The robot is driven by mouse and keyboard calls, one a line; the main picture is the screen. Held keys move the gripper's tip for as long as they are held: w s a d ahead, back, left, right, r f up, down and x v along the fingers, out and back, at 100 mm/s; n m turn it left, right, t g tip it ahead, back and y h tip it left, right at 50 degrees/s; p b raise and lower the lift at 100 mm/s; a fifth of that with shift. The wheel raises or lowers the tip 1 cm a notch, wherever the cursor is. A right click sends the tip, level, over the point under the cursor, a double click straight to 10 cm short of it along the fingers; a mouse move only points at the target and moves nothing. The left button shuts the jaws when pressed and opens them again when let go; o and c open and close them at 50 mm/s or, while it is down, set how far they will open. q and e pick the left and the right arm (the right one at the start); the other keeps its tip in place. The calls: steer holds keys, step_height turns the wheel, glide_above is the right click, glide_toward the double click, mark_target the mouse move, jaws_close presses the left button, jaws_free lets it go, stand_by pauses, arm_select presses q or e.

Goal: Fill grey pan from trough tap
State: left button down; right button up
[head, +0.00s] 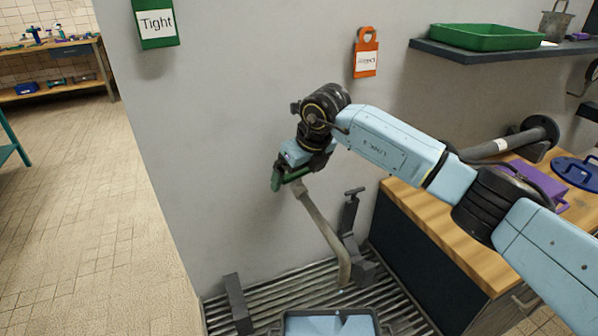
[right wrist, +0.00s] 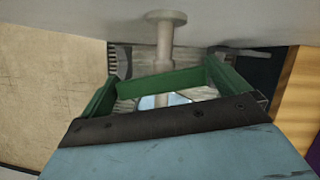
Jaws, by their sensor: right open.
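My right gripper (head: 290,178), with green fingers, is open against the grey wall, by the upper end of a beige pipe (head: 322,228). I take this pipe for the tap. It slopes down to the slatted trough (head: 300,287). In the right wrist view a pipe with a round flange (right wrist: 165,42) passes behind the open right gripper (right wrist: 160,82); I cannot tell whether they touch. A dark-rimmed vessel with a pale blue inside (head: 328,324), perhaps the pan, is cut off at the bottom edge. I cannot tell if it holds water. My left gripper is out of view.
A dark T-handled post (head: 351,210) stands right of the pipe. A wooden-topped bench (head: 425,217) with a purple box (head: 535,183) is at the right. A shelf above holds a green tray (head: 487,37). Open tiled floor (head: 85,200) lies left.

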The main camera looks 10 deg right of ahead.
steer(key=shift+c, duration=0.4)
steer(key=c, duration=0.6)
steer(key=shift+m+h+b, duration=0.35)
steer(key=shift+m+h, duration=0.15)
steer(key=shift+m, duration=0.9)
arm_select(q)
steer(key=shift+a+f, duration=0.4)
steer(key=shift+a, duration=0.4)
arm_select(e)
steer(key=shift+m, duration=0.3)
steer(key=o, duration=0.7)
steer(key=shift+t, duration=0.3)
steer(key=shift+c, duration=0.2)
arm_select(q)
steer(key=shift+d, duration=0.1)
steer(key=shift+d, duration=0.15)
arm_select(e)
steer(key=shift+r, duration=0.1)
